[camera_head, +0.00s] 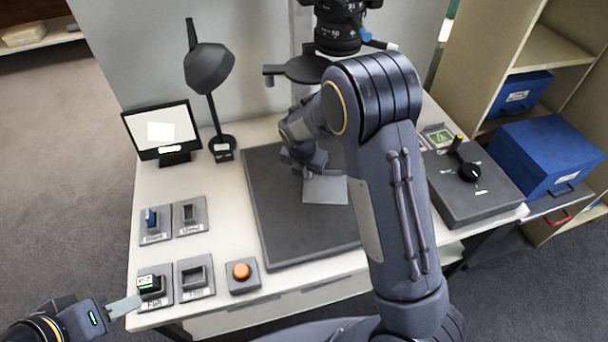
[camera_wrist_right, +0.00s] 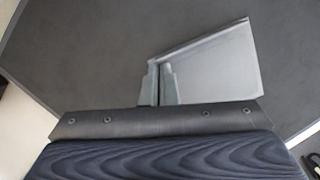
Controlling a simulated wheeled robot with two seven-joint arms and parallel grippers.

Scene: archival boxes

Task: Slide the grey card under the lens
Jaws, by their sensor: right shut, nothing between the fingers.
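The grey card (camera_head: 325,190) lies on the dark baseboard (camera_head: 290,238) of the copy stand. The lens (camera_head: 337,38) hangs above the back of the board. My right gripper (camera_head: 306,172) is shut and empty at the card's upper left edge in the head view. In the right wrist view the shut fingers (camera_wrist_right: 160,80) are at the left part of the card (camera_wrist_right: 215,65); I cannot tell whether they touch it. My left gripper (camera_head: 124,306) is at the lower left, by the table's front corner; its jaw opening is not clear.
A monitor (camera_head: 163,132) and a lamp (camera_head: 209,70) stand at the back left. Several small holders and an orange button (camera_head: 241,271) are at the front left. A grey control box (camera_head: 470,190) stands on the right, beside blue boxes (camera_head: 545,155). My right arm hides part of the board.

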